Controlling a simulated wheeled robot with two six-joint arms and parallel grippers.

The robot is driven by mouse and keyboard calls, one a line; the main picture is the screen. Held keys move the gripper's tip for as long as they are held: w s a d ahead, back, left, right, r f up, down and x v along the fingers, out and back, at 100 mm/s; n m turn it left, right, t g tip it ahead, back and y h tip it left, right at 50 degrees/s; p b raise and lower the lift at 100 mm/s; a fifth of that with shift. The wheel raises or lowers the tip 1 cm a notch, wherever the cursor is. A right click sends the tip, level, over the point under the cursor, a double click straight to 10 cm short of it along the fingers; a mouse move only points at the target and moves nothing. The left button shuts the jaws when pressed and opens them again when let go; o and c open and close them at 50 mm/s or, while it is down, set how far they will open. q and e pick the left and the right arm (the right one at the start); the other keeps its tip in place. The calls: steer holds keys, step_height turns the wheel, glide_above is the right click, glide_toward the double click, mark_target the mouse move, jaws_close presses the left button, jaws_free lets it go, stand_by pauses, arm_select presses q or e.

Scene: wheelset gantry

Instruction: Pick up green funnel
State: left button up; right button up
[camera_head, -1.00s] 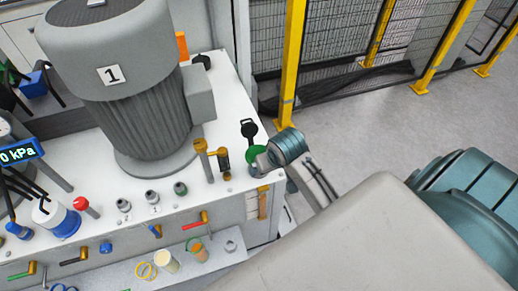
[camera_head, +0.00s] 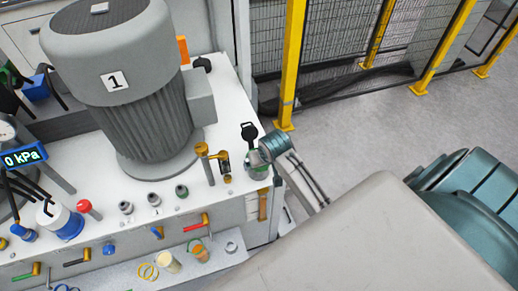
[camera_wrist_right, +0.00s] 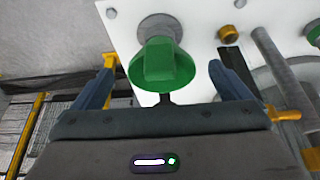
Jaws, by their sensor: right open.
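The green funnel (camera_wrist_right: 163,65) shows in the right wrist view, over a grey round fitting on the white panel. My right gripper (camera_wrist_right: 166,85) is open, with one blue finger to each side of the funnel and visible gaps between. In the head view my right gripper (camera_head: 257,163) is at the right end of the white bench top and covers most of the funnel. My left gripper is not in view.
A large grey motor marked 1 (camera_head: 130,90) stands on the white bench.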

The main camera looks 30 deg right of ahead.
steer(key=f+p, duration=0.1)
steer(key=f, duration=0.2)
steer(key=shift+w+f, duration=0.1)
steer(key=shift+w, duration=0.1)
steer(key=shift+w+f, duration=0.15)
steer(key=shift+f, duration=0.2)
steer(key=shift+r, duration=0.1)
jaws_close()
